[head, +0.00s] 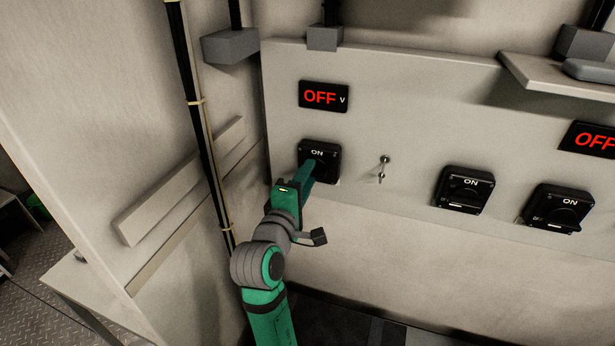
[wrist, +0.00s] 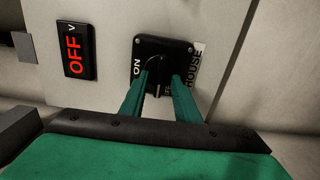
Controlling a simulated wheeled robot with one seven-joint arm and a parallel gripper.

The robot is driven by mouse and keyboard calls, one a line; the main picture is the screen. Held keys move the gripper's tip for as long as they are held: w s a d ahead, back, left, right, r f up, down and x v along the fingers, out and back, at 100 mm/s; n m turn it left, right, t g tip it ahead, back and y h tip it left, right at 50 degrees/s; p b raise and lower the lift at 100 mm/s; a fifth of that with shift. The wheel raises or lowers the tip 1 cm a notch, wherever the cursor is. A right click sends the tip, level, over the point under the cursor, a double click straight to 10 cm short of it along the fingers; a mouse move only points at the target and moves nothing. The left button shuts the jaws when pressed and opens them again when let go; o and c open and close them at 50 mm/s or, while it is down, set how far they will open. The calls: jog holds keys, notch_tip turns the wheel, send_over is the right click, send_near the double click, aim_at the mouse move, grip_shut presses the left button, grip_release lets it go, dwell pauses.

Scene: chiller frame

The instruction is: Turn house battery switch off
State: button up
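The house battery switch (head: 333,160) is a black square rotary switch on the pale panel, marked ON at its top edge. In the wrist view the switch (wrist: 180,46) appears turned sideways, with ON at the left and a HOUSE label (wrist: 196,66) beside it. My gripper (head: 306,170) is at the switch face and covers part of it. In the wrist view its two green fingers (wrist: 164,78) stand apart, one on each side of the dark knob. Firm contact with the knob cannot be seen, and the knob's exact angle is partly hidden.
A display (head: 324,97) reading OFF in red sits above the switch, and another (head: 594,140) is at the right. A small key or toggle (head: 383,168) and two similar black switches (head: 463,190) (head: 558,209) are to the right. A cable conduit (head: 195,110) runs down the left wall.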

jog(key=v, duration=1)
jog(key=shift+s, duration=0.4)
jog(key=shift+a, duration=0.1)
jog(key=s+f+m+y, duration=0.15)
jog(key=s+f, duration=0.25)
jog(key=f, duration=0.4)
jog(key=s+f+m+g+y, duration=0.15)
jog(key=s+f, duration=0.25)
jog(key=f, duration=0.4)
jog(key=s+f+m+t+y, duration=0.15)
jog(key=s+f, duration=0.25)
jog(key=f, duration=0.4)
jog(key=s+d+f+m, duration=0.1)
jog(key=s+f+m, duration=0.1)
jog(key=s, duration=0.6)
jog(key=s+d+f+m+g, duration=0.1)
jog(key=s+m, duration=0.3)
jog(key=s, duration=0.4)
jog(key=s+d+f+m+y, duration=0.1)
jog(key=s+d+f+m, duration=0.1)
jog(key=s, duration=0.7)
jog(key=shift+d+f+m+g, duration=0.25)
jog(key=shift+f+m+g, duration=0.2)
jog(key=shift+m, duration=0.6)
